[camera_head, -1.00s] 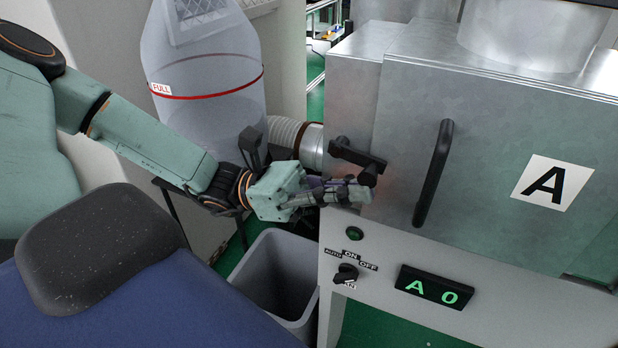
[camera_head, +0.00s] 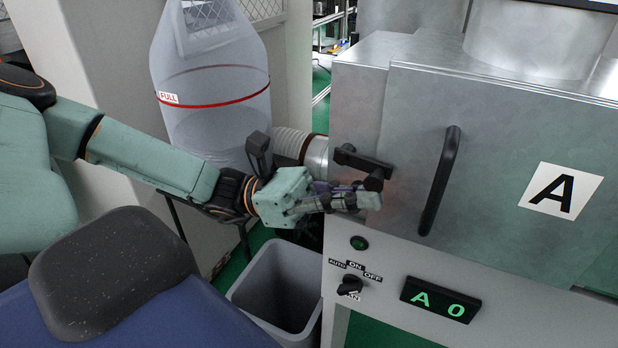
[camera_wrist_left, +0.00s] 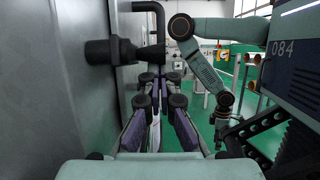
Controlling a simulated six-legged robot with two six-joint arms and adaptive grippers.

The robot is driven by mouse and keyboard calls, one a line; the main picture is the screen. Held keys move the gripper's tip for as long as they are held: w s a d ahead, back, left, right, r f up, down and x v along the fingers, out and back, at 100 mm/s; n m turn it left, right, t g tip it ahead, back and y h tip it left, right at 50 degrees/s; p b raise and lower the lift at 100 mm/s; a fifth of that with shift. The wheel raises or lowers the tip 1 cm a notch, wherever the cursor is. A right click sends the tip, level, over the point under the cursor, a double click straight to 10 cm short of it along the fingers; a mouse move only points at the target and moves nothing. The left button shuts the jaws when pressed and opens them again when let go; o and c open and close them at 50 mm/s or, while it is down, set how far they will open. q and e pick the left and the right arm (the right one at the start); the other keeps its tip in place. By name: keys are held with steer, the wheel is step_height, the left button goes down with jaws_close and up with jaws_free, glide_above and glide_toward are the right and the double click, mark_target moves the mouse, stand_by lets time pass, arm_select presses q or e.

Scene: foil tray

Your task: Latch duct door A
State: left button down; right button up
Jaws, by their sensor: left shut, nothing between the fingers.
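Duct door A (camera_head: 500,165) is a grey metal door with a white "A" label and a black bar handle (camera_head: 440,180). It looks closed against its housing. A black latch lever (camera_head: 352,157) sits at the door's left edge, with its knob end toward the door. My left gripper (camera_head: 376,201) is shut and empty, with its fingertips just below the latch knob. I cannot tell whether they touch it. In the left wrist view the latch (camera_wrist_left: 125,50) is at upper left, beside the fingers (camera_wrist_left: 160,100). My right gripper cannot be made out.
Below the door is a panel with a green button (camera_head: 359,243), a rotary switch (camera_head: 350,285) and a display (camera_head: 440,299) reading "A 0". A grey bin (camera_head: 255,285) stands below my left forearm. A translucent bag (camera_head: 215,110) marked "FULL" and a ribbed duct (camera_head: 290,143) are behind it.

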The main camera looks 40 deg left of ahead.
arm_select(q)
steer(key=shift+f, duration=0.1)
steer(key=s+a+f+p, duration=0.2)
steer(key=a+f, duration=0.5)
steer(key=a, duration=0.1)
steer(key=shift+a+f, duration=0.15)
steer(key=shift+a, duration=0.25)
arm_select(e)
steer(key=shift+w+r, duration=0.2)
steer(key=shift+r, duration=0.35)
steer(key=shift+w+r, duration=0.15)
steer(key=shift+r, duration=0.4)
steer(key=shift+w+d, duration=0.1)
arm_select(q)
steer(key=shift+d, duration=0.1)
